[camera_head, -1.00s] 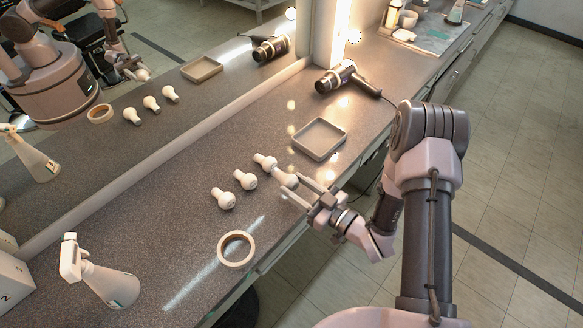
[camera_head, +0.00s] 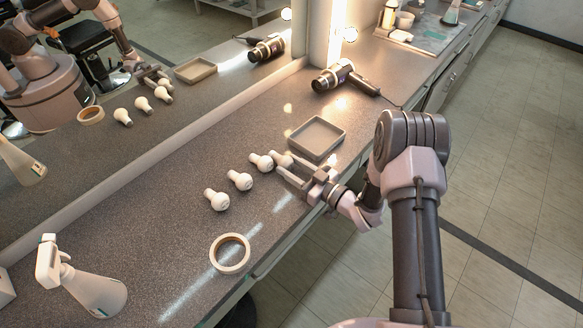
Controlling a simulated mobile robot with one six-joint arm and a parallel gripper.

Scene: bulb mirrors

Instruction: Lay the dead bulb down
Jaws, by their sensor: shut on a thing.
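My gripper (camera_head: 284,169) is shut on a white bulb (camera_head: 282,158) low over the grey counter, just left of the tray. I cannot tell whether this bulb touches the counter. Several white bulbs show in all; three others lie on the counter in a slanting row: the nearest bulb (camera_head: 217,200), the middle bulb (camera_head: 240,180) and the far bulb (camera_head: 261,163). The far bulb lies close beside the held one. The square grey tray (camera_head: 318,151) stands just beyond my gripper and looks empty. No mark shows which bulb is dead.
A tape ring (camera_head: 230,254) and a spray bottle (camera_head: 94,288) stand on the near counter. A hair dryer (camera_head: 338,77) lies beyond the tray. A long mirror (camera_head: 170,135) runs along the left and reflects the bulbs and my arm.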

